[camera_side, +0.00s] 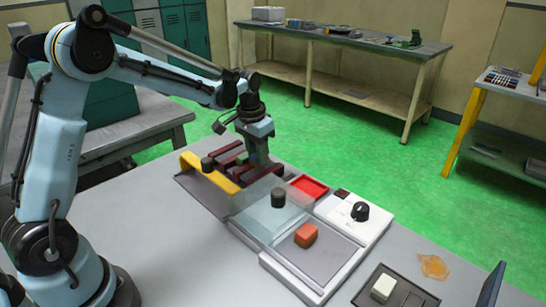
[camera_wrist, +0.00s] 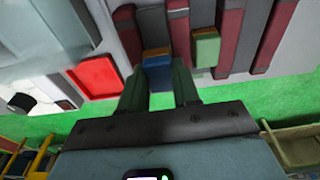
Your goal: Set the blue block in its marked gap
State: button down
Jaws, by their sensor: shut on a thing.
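In the wrist view a blue block (camera_wrist: 158,76) with an orange-brown end sits between the two fingers of my gripper (camera_wrist: 159,88), which are shut on it. It is in line with a grey gap (camera_wrist: 153,25) between two dark red bars (camera_wrist: 178,35). I cannot tell whether it touches the bars or the bed below. In the side view my gripper (camera_side: 258,158) points down at the right end of the dark red bars (camera_side: 226,158); the blue block cannot be made out there. A green block (camera_wrist: 207,48) with an orange end sits beside another bar.
A red pad (camera_side: 308,187) lies close to the bars. A clear cover (camera_side: 255,215) with a black knob (camera_side: 278,197) stands near a tray with an orange block (camera_side: 306,235). A yellow bar (camera_side: 205,172) borders the bars. A white box carries a black dial (camera_side: 360,211).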

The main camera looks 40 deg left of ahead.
jog(key=shift+f, duration=0.8)
dwell(0.7)
jog(key=c, duration=0.5)
grip_release()
jog(key=shift+r, duration=0.15)
jog(key=shift+r, duration=3.35)
